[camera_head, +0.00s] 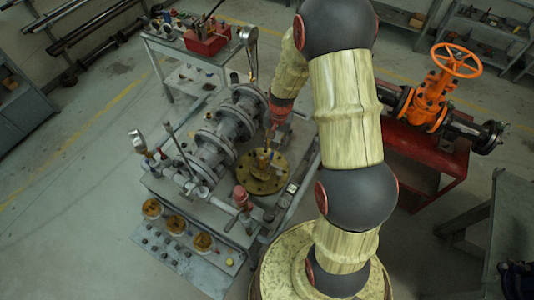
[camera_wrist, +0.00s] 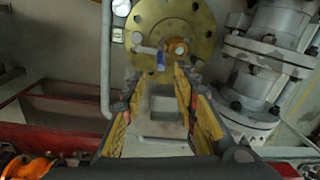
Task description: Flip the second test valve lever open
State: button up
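In the wrist view, a small lever with a blue end (camera_wrist: 155,52) stands out in front of a round brass flange (camera_wrist: 196,18), beside a small round copper-coloured fitting (camera_wrist: 179,47). I cannot tell whether this is the second test valve lever, or whether it is open. My gripper (camera_wrist: 160,78) has its two yellow-padded fingers spread, with nothing seen between them. The lever is just beyond the fingertips, apparently apart from them. In the head view, the brass flange (camera_head: 262,180) lies flat on the bench, and my gripper (camera_head: 270,140) is above it, partly hidden.
Grey flanged piping (camera_head: 225,130) runs along the bench left of the flange, with a gauge (camera_head: 138,141) and a red-topped fitting (camera_head: 242,196). An orange handwheel valve (camera_head: 432,95) stands on a red stand at the right. Open floor lies at the left.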

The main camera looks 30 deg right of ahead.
aim_at(272, 152)
jog(key=f, duration=0.7)
jog(key=shift+w+a+f, duration=0.2)
jog(key=shift+w+f, duration=0.05)
jog(key=shift+f, duration=0.05)
jog(key=c, duration=0.3)
jog(key=c, duration=0.4)
grip_shut()
